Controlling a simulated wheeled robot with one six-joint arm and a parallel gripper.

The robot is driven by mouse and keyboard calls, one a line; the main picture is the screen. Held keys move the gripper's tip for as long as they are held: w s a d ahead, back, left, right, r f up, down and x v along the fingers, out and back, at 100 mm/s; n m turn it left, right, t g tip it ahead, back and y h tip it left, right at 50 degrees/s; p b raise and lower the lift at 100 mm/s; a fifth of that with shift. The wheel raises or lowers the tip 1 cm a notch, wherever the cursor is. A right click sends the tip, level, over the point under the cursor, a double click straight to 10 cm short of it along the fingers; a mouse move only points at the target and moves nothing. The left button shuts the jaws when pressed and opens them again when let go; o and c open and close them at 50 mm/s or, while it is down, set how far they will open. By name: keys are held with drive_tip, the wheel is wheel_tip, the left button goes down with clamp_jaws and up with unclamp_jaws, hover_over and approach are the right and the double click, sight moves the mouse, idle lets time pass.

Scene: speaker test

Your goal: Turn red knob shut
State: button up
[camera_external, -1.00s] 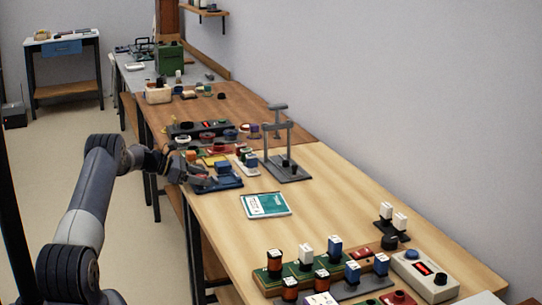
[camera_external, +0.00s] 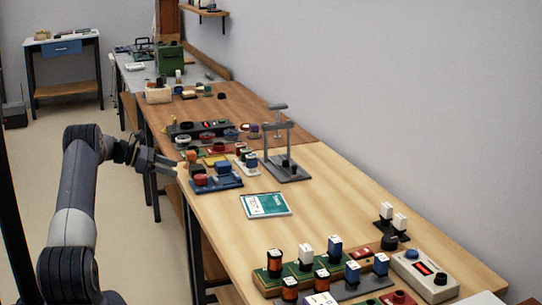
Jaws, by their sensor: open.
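A round red knob (camera_external: 201,180) sits on a blue board (camera_external: 228,184) near the left edge of the wooden bench, beside a blue block (camera_external: 223,167). How far the knobs are turned is too small to see. My gripper (camera_external: 174,167) is open and empty, at the bench's left edge, left of the blue board and apart from the knob.
A grey stand (camera_external: 288,169) rises behind the blue board. A teal booklet (camera_external: 265,205) lies in front, with bare bench (camera_external: 330,205) around it. Boards with coloured blocks (camera_external: 330,272) and a grey box with a red display (camera_external: 425,272) fill the near end.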

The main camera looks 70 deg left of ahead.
drive_tip(key=shift+s, duration=0.1)
drive_tip(key=t+b, duration=0.4)
drive_tip(key=b, duration=0.4)
approach(195, 176)
drive_tip(key=shift+h, duration=0.4)
drive_tip(key=w, duration=0.3)
drive_tip(key=w+d, duration=0.1)
drive_tip(key=w, duration=0.2)
drive_tip(key=w+d+f, duration=0.1)
drive_tip(key=w, duration=0.3)
drive_tip(key=c, duration=1)
drive_tip(key=shift+a, duration=0.1)
drive_tip(key=shift+m+h+b, duration=0.3)
drive_tip(key=shift+m+h, duration=0.5)
drive_tip(key=shift+h, duration=0.4)
